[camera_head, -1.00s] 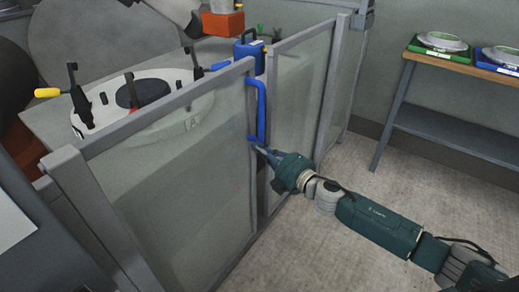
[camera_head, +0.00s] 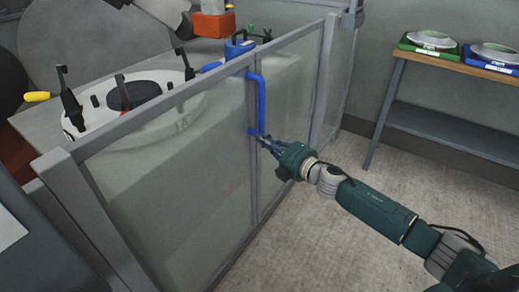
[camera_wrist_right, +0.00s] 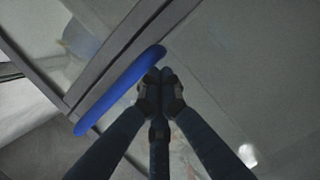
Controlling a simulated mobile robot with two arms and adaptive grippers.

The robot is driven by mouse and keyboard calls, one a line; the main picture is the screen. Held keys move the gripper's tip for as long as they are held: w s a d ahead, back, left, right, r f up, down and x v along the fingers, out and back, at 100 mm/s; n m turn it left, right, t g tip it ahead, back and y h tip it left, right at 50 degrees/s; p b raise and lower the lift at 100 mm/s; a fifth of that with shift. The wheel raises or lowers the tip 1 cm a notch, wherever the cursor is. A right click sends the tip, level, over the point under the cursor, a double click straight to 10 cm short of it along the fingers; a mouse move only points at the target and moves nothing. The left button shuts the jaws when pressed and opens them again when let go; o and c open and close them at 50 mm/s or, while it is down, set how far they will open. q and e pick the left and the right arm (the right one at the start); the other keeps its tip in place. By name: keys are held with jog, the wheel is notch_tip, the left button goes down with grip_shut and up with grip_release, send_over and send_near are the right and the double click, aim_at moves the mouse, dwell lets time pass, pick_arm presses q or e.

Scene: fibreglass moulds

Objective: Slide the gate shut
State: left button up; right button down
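The gate (camera_head: 180,150) is a clear panel in a grey metal frame, with a blue bar handle (camera_head: 262,103) upright at its right end. Its right end stands against the post of the neighbouring clear panel (camera_head: 290,110), with no clear gap visible. My right gripper (camera_head: 262,141) is at the handle's lower end from the right. In the right wrist view its fingers (camera_wrist_right: 160,76) are drawn together beside the end of the blue handle (camera_wrist_right: 120,90). They do not visibly wrap it, and I cannot tell whether they touch it. My left gripper is out of view.
Behind the gate is a round white mould (camera_head: 135,105) with black clamps, one yellow-handled. An orange block (camera_head: 212,24) hangs above. At the right a bench (camera_head: 450,65) holds a green tray (camera_head: 425,53) and a blue tray (camera_head: 478,58). The floor before the gate is clear.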

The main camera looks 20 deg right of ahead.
jog(key=v, duration=1.2)
jog(key=shift+f, duration=0.1)
